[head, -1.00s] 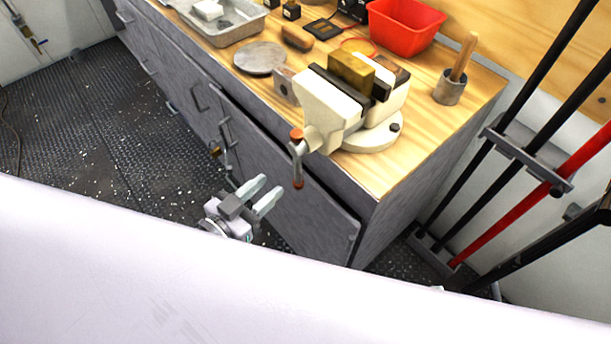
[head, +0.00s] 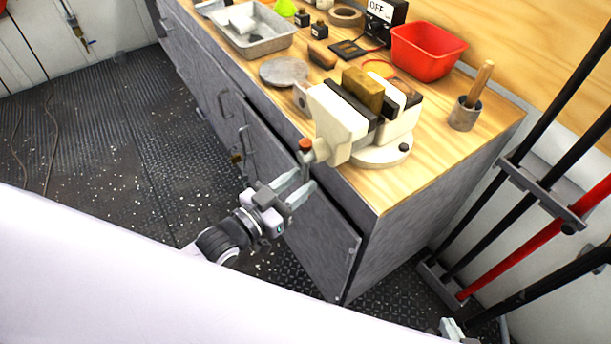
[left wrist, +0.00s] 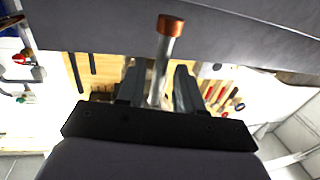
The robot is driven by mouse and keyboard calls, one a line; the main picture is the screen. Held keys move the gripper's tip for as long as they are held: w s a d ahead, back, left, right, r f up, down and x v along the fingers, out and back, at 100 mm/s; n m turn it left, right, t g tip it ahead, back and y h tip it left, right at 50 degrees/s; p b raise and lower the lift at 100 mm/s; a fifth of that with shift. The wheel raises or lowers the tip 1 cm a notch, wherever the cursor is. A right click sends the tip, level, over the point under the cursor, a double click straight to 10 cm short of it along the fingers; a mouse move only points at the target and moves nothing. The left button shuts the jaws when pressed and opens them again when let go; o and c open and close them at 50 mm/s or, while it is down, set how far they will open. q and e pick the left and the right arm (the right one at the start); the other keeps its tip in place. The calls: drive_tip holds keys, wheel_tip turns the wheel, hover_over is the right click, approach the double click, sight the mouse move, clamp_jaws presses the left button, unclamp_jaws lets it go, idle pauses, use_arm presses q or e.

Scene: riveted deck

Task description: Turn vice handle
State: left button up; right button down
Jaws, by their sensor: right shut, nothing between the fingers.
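The cream bench vice (head: 338,120) stands at the bench's near corner, its jaws holding a brass-coloured block (head: 362,92). Its handle (head: 305,146), a thin metal bar with an orange end cap, hangs at the front. My left gripper (head: 299,187) is at the handle, and its fingers hide the lower bar. In the left wrist view the handle (left wrist: 165,55) runs between the fingers of my left gripper (left wrist: 158,85), which stand apart with gaps on both sides. My right gripper (head: 451,330) shows only partly at the bottom right, shut and empty, far from the vice.
The wooden bench top (head: 440,165) holds a metal tray (head: 262,40), a red bin (head: 428,50), a round plate (head: 284,72) and a cup with a wooden-handled tool (head: 465,115). A rack of long bars (head: 535,180) stands at right. Dark floor lies open at left.

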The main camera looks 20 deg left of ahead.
use_arm(q)
drive_tip(key=shift+x, duration=1.25)
clamp_jaws()
